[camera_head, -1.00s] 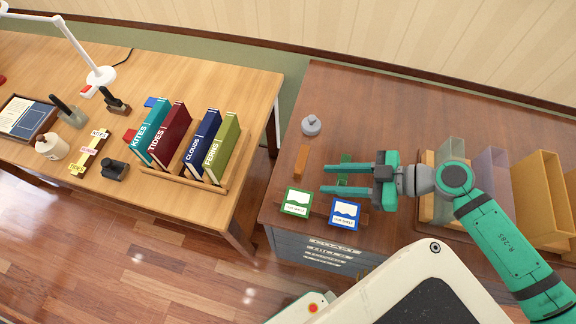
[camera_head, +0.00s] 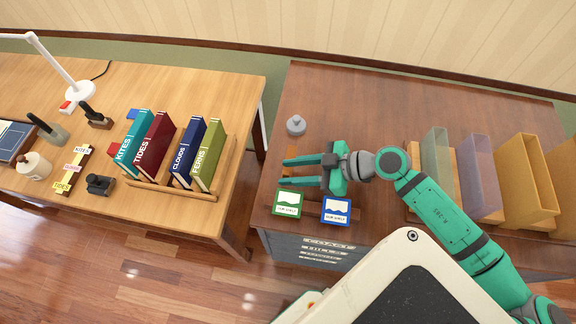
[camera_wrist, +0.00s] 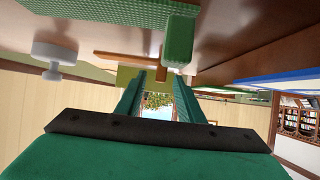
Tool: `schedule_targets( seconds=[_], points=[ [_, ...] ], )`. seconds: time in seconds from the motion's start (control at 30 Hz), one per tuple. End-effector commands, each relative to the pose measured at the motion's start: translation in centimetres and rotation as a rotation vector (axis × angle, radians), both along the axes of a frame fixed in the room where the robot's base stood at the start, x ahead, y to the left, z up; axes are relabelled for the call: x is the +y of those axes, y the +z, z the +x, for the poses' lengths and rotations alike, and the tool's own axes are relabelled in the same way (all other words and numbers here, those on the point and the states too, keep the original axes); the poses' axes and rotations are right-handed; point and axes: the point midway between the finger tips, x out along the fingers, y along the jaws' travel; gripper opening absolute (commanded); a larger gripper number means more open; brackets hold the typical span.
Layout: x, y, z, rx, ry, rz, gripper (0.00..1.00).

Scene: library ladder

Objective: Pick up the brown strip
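The brown strip (camera_head: 290,152) lies on the dark wood desk near its left edge, partly covered by my fingers in the head view. In the wrist view the brown strip (camera_wrist: 125,57) shows ahead, around the fingertips. My gripper (camera_head: 286,173) is open, with its two fingers pointing left over the strip's area. In the wrist view my gripper (camera_wrist: 155,76) has a clear gap between its fingers, with nothing held. I cannot tell whether a finger touches the strip. A green block (camera_wrist: 180,40) appears close to the fingers in the wrist view.
A grey knobbed weight (camera_head: 296,125) stands behind the strip. A green-framed card (camera_head: 288,202) and a blue-framed card (camera_head: 337,211) stand in front. Upright holders (camera_head: 528,180) stand to the right. The desk's back is clear. A lighter table (camera_head: 215,205) with books is left.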

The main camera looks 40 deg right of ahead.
Motion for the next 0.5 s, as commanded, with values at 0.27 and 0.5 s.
schedule_targets(
  seconds=[0.27, 0.5],
  points=[
    [1.09, -0.9, 1.25, 0.0, 0.001, 0.0, 0.34],
    [1.08, -0.89, 1.24, 0.0, 0.001, 0.0, 0.15]
  ],
)
